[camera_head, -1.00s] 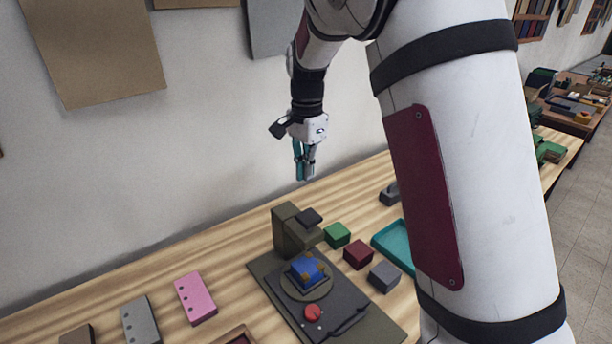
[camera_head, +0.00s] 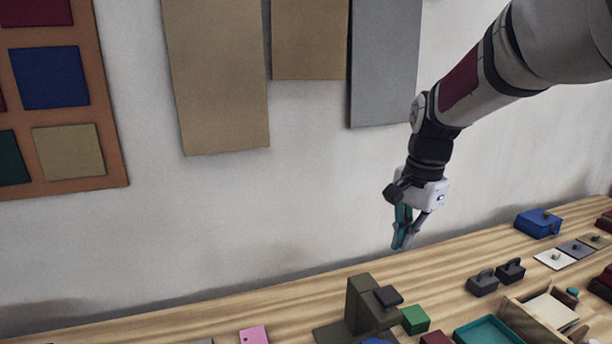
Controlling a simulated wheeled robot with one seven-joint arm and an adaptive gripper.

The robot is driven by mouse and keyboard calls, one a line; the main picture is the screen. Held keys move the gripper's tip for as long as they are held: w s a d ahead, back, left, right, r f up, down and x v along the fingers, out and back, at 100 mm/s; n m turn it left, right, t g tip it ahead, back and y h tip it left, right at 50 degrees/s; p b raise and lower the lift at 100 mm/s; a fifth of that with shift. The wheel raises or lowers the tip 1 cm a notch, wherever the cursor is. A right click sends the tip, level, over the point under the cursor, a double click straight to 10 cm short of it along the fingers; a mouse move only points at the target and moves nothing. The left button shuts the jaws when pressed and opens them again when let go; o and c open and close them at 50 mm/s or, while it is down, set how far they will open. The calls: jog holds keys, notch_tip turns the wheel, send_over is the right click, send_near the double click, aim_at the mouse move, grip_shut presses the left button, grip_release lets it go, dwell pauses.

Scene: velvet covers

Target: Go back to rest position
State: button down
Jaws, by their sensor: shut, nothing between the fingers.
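My gripper (camera_head: 405,238) has teal fingers and hangs fingertips-down at the end of my arm. It is shut and empty, in the air in front of the wall and above the back part of the wooden table (camera_head: 290,308). It touches nothing. The dark olive press (camera_head: 362,305) stands below it and to the left. Part of a blue block (camera_head: 376,341) shows at the press's foot, cut off by the lower picture edge.
A green block (camera_head: 415,319), a teal tray (camera_head: 488,331), an open wooden box (camera_head: 545,318), dark handled pieces (camera_head: 483,283) and a blue box (camera_head: 538,222) stand on the table to the right. Panels (camera_head: 215,80) hang on the wall. The table's back left is mostly clear.

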jog(key=s+r+n+t, duration=0.2)
jog(key=s+n, duration=0.3)
jog(key=s, duration=0.7)
jog(key=s+a+r+n+t, duration=0.1)
jog(key=s+n, duration=0.5)
jog(key=s, duration=0.6)
notch_tip(320, 180, up, 2)
jog(key=shift+s+a+r+n+t+h, duration=0.2)
jog(key=shift+n+t+h, duration=0.1)
jog(key=shift+t, duration=0.5)
